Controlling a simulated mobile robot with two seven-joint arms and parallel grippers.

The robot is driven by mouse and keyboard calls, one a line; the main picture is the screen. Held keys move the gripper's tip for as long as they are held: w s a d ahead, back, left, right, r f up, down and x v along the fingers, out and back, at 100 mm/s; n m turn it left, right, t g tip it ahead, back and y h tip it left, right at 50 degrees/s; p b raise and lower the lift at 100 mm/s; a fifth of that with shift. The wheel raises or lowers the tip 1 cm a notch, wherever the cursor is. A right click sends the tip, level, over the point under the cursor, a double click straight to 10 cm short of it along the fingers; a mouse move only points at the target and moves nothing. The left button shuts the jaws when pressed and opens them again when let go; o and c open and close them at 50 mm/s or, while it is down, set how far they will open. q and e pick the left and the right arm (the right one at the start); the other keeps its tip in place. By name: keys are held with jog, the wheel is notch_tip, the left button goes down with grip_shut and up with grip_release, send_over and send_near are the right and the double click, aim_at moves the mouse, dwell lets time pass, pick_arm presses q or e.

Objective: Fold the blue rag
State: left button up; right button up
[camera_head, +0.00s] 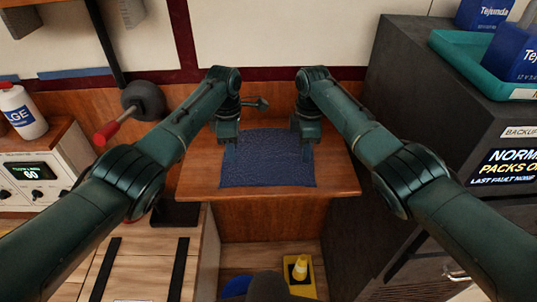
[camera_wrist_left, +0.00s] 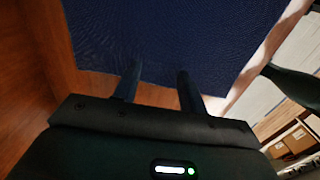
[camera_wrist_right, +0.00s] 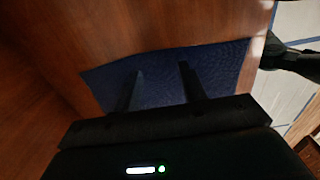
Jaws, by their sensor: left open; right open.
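The blue rag (camera_head: 268,168) lies spread out on the wooden worktop, with a slightly uneven outline. My left gripper (camera_head: 227,141) is at its far left corner, fingers pointing down and apart. In the left wrist view, the rag (camera_wrist_left: 180,35) fills the top, and the open fingers (camera_wrist_left: 155,78) are over its near edge. My right gripper (camera_head: 306,140) is at the far right corner. In the right wrist view, its open fingers (camera_wrist_right: 160,78) are over the rag (camera_wrist_right: 217,65). Both grippers look empty; whether the fingertips touch the cloth I cannot tell.
The wooden worktop (camera_head: 335,181) has bare strips around the rag. A dark cabinet (camera_head: 420,80) stands close on the right, with a teal tray (camera_head: 462,58) on top. A panel with dials (camera_head: 35,175) and a white bottle (camera_head: 22,112) are at left. A wall rises behind.

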pick_arm(q)
jog(key=shift+f, duration=0.25)
pick_arm(e)
jog(key=shift+f, duration=0.25)
pick_arm(q)
jog(key=shift+r, duration=0.1)
jog(key=shift+c, duration=0.3)
pick_arm(e)
jog(key=shift+r, duration=0.1)
jog(key=shift+c, duration=0.3)
pick_arm(q)
jog(key=shift+c, duration=0.3)
pick_arm(e)
jog(key=shift+c, duration=0.3)
pick_arm(q)
grip_shut()
pick_arm(e)
grip_shut()
pick_arm(q)
jog(key=shift+r, duration=0.1)
